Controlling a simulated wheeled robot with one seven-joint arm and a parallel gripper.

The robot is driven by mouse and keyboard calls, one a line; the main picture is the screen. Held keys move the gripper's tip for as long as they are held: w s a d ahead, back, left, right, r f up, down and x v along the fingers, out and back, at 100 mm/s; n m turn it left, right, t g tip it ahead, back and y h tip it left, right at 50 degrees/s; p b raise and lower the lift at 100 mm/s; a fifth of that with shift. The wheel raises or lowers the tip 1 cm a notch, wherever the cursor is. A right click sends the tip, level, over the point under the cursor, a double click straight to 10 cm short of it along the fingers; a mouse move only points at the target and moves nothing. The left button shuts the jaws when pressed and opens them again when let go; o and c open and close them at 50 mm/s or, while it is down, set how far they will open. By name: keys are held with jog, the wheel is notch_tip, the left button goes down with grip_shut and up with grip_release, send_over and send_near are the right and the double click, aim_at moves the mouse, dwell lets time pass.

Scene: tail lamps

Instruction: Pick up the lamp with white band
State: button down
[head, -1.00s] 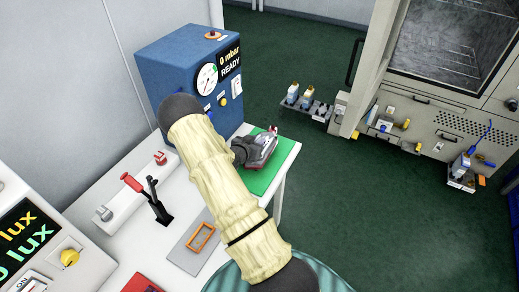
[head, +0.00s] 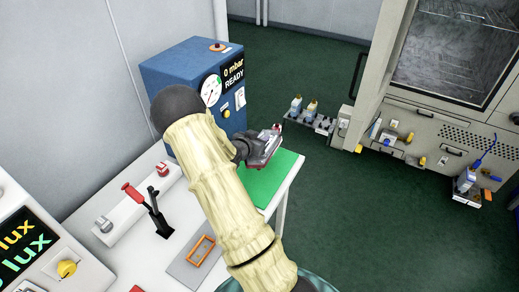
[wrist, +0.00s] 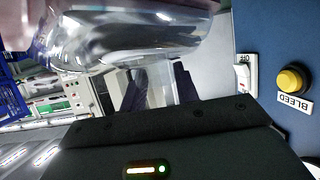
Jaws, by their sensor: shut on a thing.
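A tail lamp (head: 268,146) with a clear and reddish body is held at the end of my arm, above the back of the green mat (head: 272,180). My gripper (head: 250,152) is shut on it. In the wrist view the lamp's clear, shiny shell (wrist: 140,45) fills the top, close to the camera. My arm hides part of the gripper and table in the head view. I cannot make out a white band on the lamp.
A blue machine (head: 190,75) with a gauge and a "READY" display stands just behind the lamp; its yellow BLEED button (wrist: 291,80) shows in the wrist view.

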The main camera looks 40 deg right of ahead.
jog(key=shift+r, duration=1.1)
jog(key=shift+w+a, duration=0.1)
jog(key=shift+a, duration=0.05)
